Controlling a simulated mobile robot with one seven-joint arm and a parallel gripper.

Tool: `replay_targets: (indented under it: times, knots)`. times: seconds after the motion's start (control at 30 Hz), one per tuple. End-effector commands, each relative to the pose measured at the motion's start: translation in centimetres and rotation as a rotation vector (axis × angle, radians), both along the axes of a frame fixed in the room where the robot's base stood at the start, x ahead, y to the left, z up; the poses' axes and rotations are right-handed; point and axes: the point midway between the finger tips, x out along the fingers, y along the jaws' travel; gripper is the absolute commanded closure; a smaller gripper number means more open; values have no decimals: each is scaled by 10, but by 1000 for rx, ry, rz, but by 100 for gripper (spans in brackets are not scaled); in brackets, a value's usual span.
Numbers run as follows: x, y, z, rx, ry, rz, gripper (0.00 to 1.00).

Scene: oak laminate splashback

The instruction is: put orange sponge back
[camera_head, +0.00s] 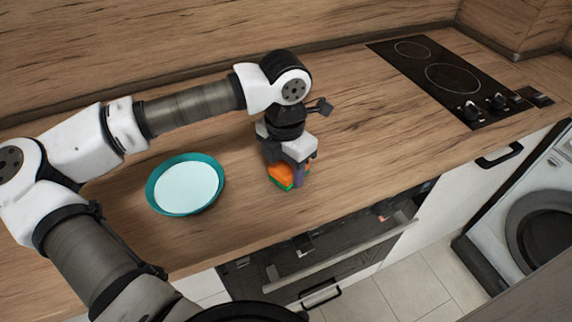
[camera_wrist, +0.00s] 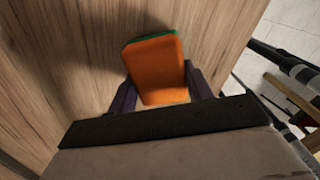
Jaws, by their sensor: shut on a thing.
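The orange sponge (camera_head: 281,173), with a green layer on its underside, is at the wooden counter just right of the teal bowl. My gripper (camera_head: 287,168) points down over it and is shut on it. In the wrist view the sponge (camera_wrist: 158,68) sits between the two dark fingers of my gripper (camera_wrist: 157,90), and its green edge shows at the far end. I cannot tell whether the sponge touches the counter or is slightly above it.
A teal bowl (camera_head: 186,185) with a pale inside stands left of my gripper. A black cooktop (camera_head: 446,78) lies at the back right. The counter (camera_head: 365,120) between is clear. An oven (camera_head: 330,250) and a washing machine (camera_head: 530,215) are below the front edge.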

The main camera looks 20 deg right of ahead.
Motion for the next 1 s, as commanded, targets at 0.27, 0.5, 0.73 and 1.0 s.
replay_targets:
  times: [0.27,0.5,0.73,1.0]
  knots:
    - [0,0,-5,0,0,0,78]
    - [0,0,-9,0,0,0,78]
    - [0,0,-13,0,0,0,78]
    - [0,0,-12,0,0,0,24]
